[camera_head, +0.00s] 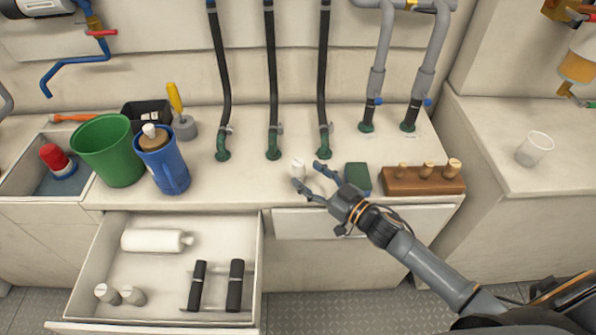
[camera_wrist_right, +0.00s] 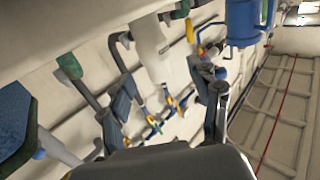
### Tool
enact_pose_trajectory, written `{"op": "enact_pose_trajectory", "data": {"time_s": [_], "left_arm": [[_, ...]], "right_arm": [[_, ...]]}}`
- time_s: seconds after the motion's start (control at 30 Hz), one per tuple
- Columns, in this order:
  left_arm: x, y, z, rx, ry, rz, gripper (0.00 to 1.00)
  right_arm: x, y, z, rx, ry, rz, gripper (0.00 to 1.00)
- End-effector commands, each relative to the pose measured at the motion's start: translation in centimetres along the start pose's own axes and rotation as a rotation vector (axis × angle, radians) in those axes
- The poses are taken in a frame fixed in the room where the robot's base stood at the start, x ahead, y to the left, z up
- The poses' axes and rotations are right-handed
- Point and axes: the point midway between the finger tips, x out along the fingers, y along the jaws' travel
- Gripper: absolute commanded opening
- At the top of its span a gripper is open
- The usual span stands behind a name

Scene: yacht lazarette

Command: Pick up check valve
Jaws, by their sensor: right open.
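A small white cylindrical piece (camera_head: 298,168), probably the check valve, stands on the white counter just beyond my right gripper (camera_head: 308,175). The gripper comes in from the lower right. Its fingers are spread, with the tips close to the white piece and nothing held. I cannot tell whether a fingertip touches it. In the right wrist view a white cylinder (camera_wrist_right: 150,48), likely the same piece, shows ahead of the open fingers (camera_wrist_right: 170,100). My left gripper is not in view.
A green block (camera_head: 357,178) and a wooden rack with plugs (camera_head: 424,183) stand right of the gripper. Black hoses (camera_head: 272,80) rise behind. A blue jug (camera_head: 165,170) and green bucket (camera_head: 108,150) stand left. An open drawer (camera_head: 245,255) juts out in front.

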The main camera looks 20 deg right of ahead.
Motion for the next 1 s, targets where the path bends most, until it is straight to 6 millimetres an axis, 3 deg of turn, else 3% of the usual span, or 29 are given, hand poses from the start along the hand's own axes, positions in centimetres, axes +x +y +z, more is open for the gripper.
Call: {"op": "enact_pose_trajectory", "data": {"time_s": [0.1, 0.3, 0.6, 0.9, 1.0], "left_arm": [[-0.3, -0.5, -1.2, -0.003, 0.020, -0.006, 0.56], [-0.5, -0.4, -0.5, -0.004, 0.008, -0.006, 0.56], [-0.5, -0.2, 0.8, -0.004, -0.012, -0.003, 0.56], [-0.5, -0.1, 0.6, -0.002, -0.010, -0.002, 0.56], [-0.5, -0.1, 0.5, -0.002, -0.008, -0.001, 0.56]], "right_arm": [[1.9, 0.2, -0.1, 0.000, 0.004, 0.001, 0.62], [4.4, 0.2, 0.1, 0.001, 0.003, -0.001, 0.62], [4.7, 0.2, 0.2, 0.000, 0.000, -0.001, 0.60], [4.7, 0.2, 0.2, 0.000, 0.001, -0.001, 0.00], [4.7, 0.2, 0.2, 0.000, 0.001, -0.001, 0.00]]}}
